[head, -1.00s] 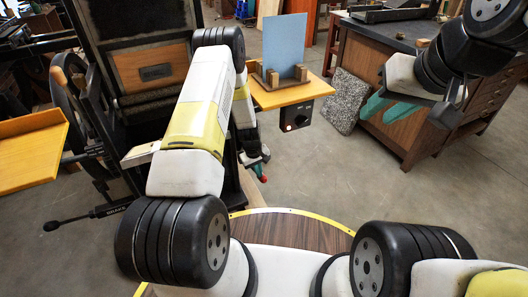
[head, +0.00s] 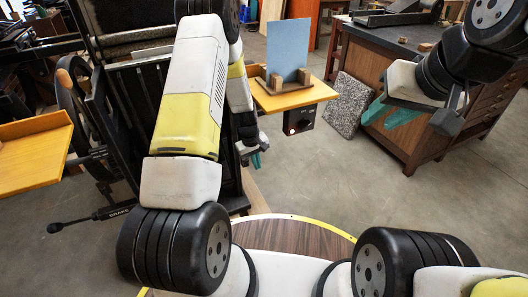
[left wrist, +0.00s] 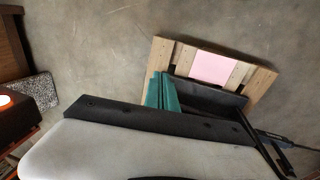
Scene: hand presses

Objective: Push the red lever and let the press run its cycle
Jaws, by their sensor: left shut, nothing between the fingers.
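The press (head: 135,30) stands at the upper left in the head view, with a flywheel (head: 72,80) on its left side; my left arm covers part of it. The red lever does not show in either current view. My left gripper (head: 258,160) is at the press's right side, its teal fingers shut and empty. Its fingers (left wrist: 162,92) also show in the left wrist view, above a wooden pallet with a pink sheet (left wrist: 212,68). An orange lamp glows on the control box (head: 298,119) under the right shelf. My right gripper (head: 389,112) hangs open and empty at the right.
A blue sheet (head: 287,50) stands between wooden blocks on the yellow-orange shelf (head: 300,96). An orange tray (head: 30,150) is at far left, above a black brake lever (head: 80,219). A speckled slab (head: 345,105) leans on a wooden cabinet (head: 410,140). The middle floor is clear.

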